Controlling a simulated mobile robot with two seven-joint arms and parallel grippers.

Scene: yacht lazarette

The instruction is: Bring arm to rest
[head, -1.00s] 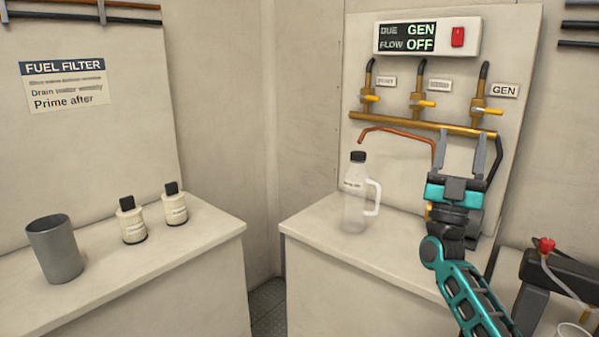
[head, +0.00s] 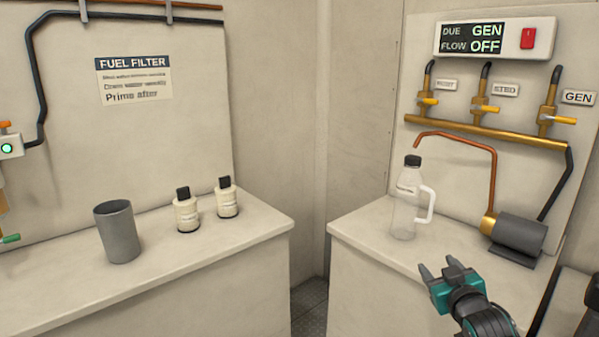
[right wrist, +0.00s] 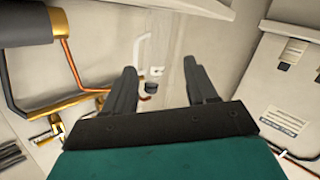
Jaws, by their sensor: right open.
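My right gripper (head: 441,275) is open and empty in the head view, low at the right, in front of the right counter. Its two spread fingers also show in the right wrist view (right wrist: 158,88) with nothing between them. A clear bottle (head: 405,205) with a black cap and white handle stands upright on the right counter, beyond the gripper and apart from it. My left gripper is not in view.
The right counter (head: 350,236) also carries a grey pump (head: 520,233) below brass valves (head: 487,108). The left counter (head: 190,262) holds a grey cup (head: 117,231) and two small black-capped bottles (head: 187,212) (head: 227,199). A gap separates the counters.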

